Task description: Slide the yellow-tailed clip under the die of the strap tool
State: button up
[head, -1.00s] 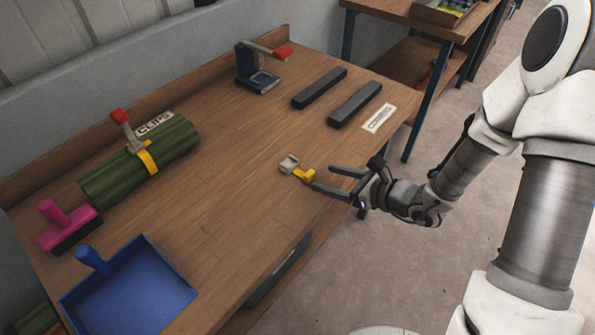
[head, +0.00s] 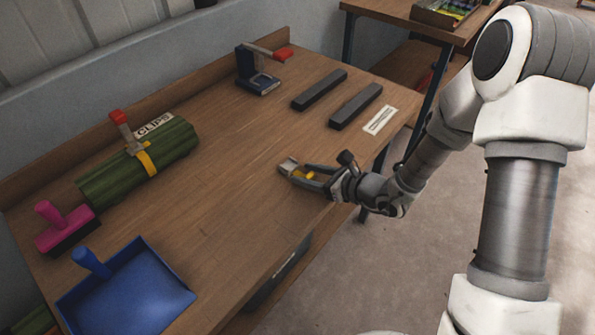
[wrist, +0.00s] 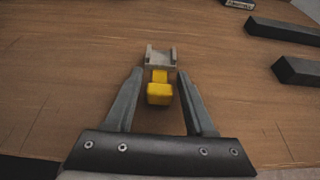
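The clip (head: 288,165) is a grey metal channel with a yellow tail (wrist: 159,93), lying on the bench near its front edge. My gripper (head: 301,173) is open at bench level, with one finger on each side of the yellow tail. In the wrist view, gaps show between the tail and both fingers; the grey channel (wrist: 160,57) points away from me. A red-handled tool (head: 132,139) sits on the yellow strap (head: 147,158) around a green bundle (head: 120,178). Its die cannot be made out. Another red-handled tool with a blue base (head: 258,82) stands at the back.
Two dark bars (head: 320,89) and a white label (head: 380,120) lie to the right on the wooden bench (head: 225,190). A blue dustpan (head: 130,295) and pink brush (head: 62,228) are at the left. The bench between clip and bundle is clear.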

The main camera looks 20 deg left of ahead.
grip_shut()
jog(key=shift+r, duration=0.1)
